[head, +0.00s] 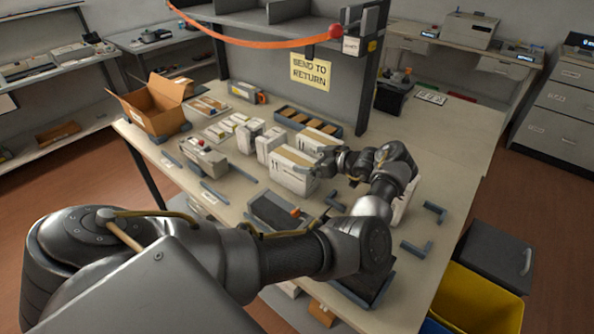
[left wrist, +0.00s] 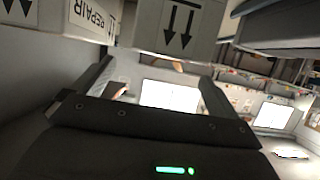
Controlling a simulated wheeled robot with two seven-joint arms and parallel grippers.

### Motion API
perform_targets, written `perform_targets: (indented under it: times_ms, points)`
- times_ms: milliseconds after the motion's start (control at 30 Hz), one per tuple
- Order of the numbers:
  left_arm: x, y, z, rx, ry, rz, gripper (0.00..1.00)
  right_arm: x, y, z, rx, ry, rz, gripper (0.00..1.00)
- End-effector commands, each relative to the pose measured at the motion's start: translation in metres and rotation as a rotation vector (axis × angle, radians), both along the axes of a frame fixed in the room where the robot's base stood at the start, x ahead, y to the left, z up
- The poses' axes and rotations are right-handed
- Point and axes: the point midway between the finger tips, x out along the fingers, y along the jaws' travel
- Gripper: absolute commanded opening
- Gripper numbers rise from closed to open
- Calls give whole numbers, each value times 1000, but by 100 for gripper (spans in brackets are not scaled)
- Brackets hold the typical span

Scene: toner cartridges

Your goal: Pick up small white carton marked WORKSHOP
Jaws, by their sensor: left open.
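Several small white cartons stand in a group at the table's middle. One carton (head: 290,172) is nearest my left gripper (head: 326,166), which is at its right side. Others stand behind it, including a narrow carton (head: 268,146) and a carton (head: 318,141). I cannot read WORKSHOP on any of them. In the left wrist view, my left gripper (left wrist: 155,88) is open with nothing between its fingers. A carton with down-pointing arrows (left wrist: 180,25) is beyond the fingers, and a carton marked REPAIR (left wrist: 93,16) is left of it. My right gripper is not in view.
An open brown box (head: 155,113) stands at the table's left. A dark tray (head: 272,213) and blue corner pieces (head: 417,249) lie in front. The table's right side is mostly clear.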

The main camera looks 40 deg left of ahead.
Motion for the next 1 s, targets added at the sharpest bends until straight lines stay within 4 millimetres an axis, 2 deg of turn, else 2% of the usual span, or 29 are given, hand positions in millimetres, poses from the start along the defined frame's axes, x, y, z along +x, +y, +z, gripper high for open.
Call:
perform_targets:
  times_ms: [100,367,567,700,933,1000]
  points:
    - [-1,13,-5,1,0,3,98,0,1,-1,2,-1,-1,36]
    - [-2,20,-7,2,-1,2,98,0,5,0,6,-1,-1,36]
    - [-7,44,-15,4,-1,4,98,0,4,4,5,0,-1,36]
    - [-7,61,-24,4,-2,2,98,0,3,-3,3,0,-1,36]
    - [-7,64,-24,2,-3,1,98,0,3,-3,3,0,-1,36]
    - [-7,64,-24,2,-3,1,92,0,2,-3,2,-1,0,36]
